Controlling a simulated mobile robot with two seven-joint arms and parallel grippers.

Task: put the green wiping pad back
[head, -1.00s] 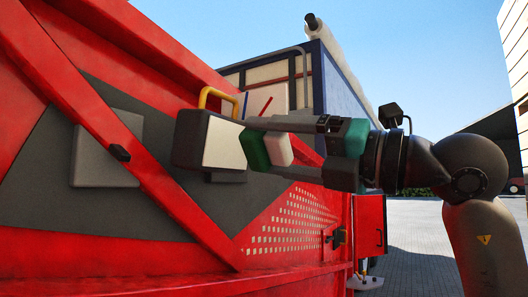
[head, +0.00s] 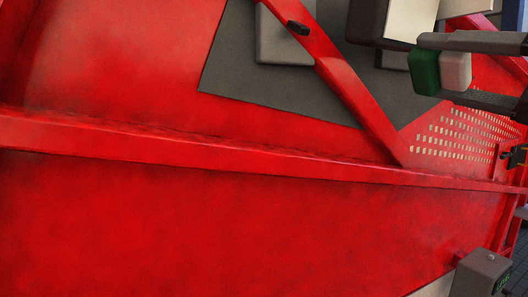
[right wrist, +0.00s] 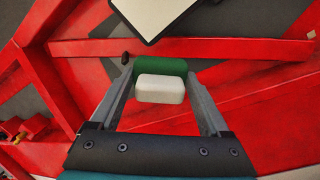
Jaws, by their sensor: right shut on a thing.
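The wiping pad is a block with a green layer (head: 425,72) and a pale layer (head: 456,70), at the upper right of the head view. My right gripper (head: 432,68) is shut on it, one finger above and one below. In the right wrist view the pad's pale side (right wrist: 160,90) faces the camera, with the green layer (right wrist: 160,66) beyond it. A dark box with a white face (head: 409,18) is just left of the pad in the head view. In the wrist view a gap shows between white panel (right wrist: 152,14) and pad. My left gripper is out of view.
A red machine wall (head: 220,220) fills most of the head view, with a long ledge and a slanted red bar (head: 345,75). A grey plate (head: 280,45) sits behind the bar. A grey box (head: 483,272) stands at the lower right.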

